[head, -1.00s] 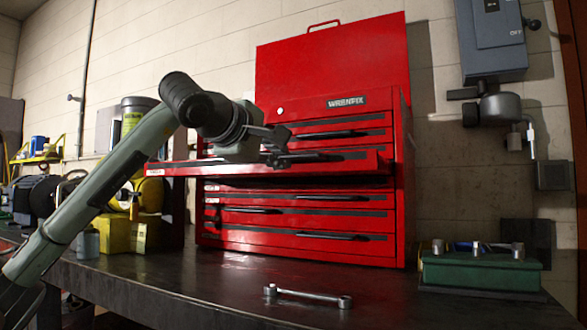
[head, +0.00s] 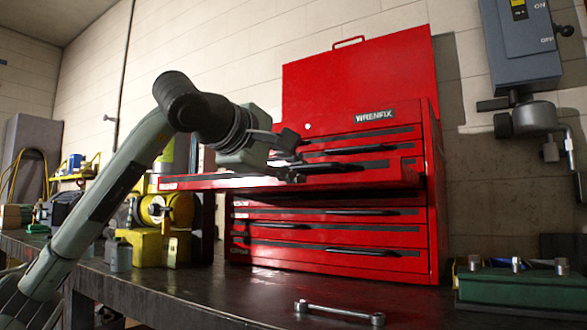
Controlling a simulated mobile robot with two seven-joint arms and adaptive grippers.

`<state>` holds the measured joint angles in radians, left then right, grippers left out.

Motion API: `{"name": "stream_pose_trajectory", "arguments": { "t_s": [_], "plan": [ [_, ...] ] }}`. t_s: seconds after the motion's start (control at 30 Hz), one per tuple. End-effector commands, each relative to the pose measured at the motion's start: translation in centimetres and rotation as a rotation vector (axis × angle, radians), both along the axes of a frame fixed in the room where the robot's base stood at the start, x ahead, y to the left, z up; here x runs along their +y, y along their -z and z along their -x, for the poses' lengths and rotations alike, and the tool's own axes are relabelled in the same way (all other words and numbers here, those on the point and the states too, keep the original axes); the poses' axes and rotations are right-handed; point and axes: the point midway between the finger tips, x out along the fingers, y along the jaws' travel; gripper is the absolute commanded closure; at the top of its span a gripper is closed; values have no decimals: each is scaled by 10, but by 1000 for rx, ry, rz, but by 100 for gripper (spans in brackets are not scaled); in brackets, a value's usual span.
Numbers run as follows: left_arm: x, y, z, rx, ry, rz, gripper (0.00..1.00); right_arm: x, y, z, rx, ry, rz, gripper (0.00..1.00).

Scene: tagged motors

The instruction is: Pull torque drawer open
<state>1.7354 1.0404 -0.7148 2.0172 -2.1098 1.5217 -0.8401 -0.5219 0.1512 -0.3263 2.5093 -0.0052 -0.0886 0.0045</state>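The red WRENFIX tool chest (head: 335,257) stands on the dark bench with its lid up. One of its upper drawers (head: 225,183) is pulled out towards me, its front reaching left past the chest's side. Its label is too small to read. A dark handle (head: 335,168) runs along its front. My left gripper (head: 291,158) is at this drawer's front, by the handle's left part. Its fingers overlap the dark handle area, so I cannot tell whether they are closed on it. The drawers below are shut. My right gripper is not in view.
A wrench (head: 338,313) lies on the bench (head: 215,300) in front of the chest. A green block with sockets (head: 515,289) stands at the right. Yellow equipment (head: 150,245) and a grey cylinder (head: 119,256) stand left, behind my arm. A grey switch box (head: 520,40) hangs on the wall.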

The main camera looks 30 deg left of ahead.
Motion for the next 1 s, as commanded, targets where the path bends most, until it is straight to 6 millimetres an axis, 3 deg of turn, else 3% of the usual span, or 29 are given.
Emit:
{"name": "stream_pose_trajectory", "arguments": {
  "t_s": [0.37, 0.47, 0.8, 1.0],
  "plan": [
    [1, -2, 5, -3, -1, -1, 83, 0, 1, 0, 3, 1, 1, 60],
    [1, -5, 18, -4, 0, -1, 83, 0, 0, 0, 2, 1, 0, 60],
    [3, -19, 87, -5, 0, -2, 83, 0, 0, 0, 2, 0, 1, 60],
    [4, -24, 112, -3, 0, 0, 83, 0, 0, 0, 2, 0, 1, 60]
  ]
}}
